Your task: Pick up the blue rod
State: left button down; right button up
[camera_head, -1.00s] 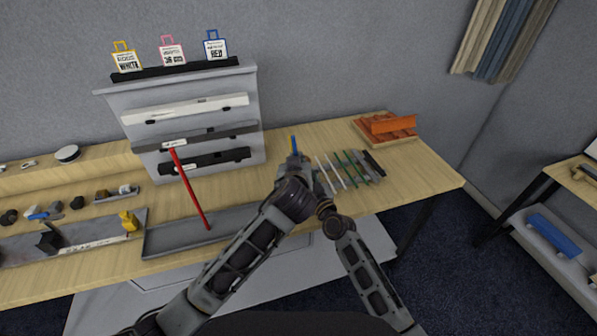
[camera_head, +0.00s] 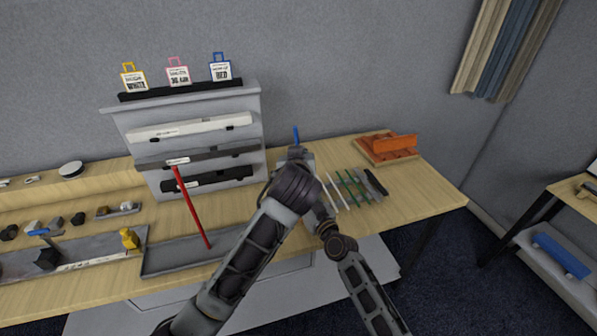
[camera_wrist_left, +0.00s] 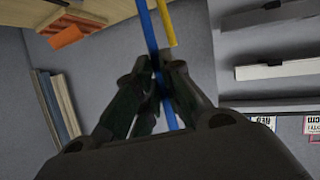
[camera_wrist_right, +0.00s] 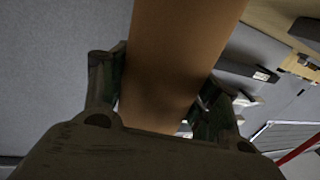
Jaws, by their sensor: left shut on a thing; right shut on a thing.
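A blue rod (camera_head: 296,133) shows its tip above my left gripper (camera_head: 298,152) in the head view. In the left wrist view the blue rod (camera_wrist_left: 147,25) runs between the fingers of my left gripper (camera_wrist_left: 160,65), which are shut on it. It sticks out on both sides of them. A yellow rod (camera_wrist_left: 166,22) shows close beside it there. My right gripper (camera_wrist_right: 158,75) is shut on a wide brown thing (camera_wrist_right: 175,50) that fills the middle of its view; I cannot tell what it is. The right gripper is hidden behind my arms in the head view.
A red rod (camera_head: 190,207) stands tilted over a grey tray (camera_head: 165,262). A grey rack (camera_head: 255,110) with bars and tags stands behind on the left.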

pick_arm(q)
notch_tip(320, 180, up, 9)
dwell(0.4)
jog(key=shift+r, duration=0.1)
pick_arm(e)
jog(key=o, duration=1.1)
jog(key=shift+c, duration=0.2)
jog(key=shift+s, duration=0.1)
jog(key=v, duration=1.2)
jog(key=shift+d, duration=0.1)
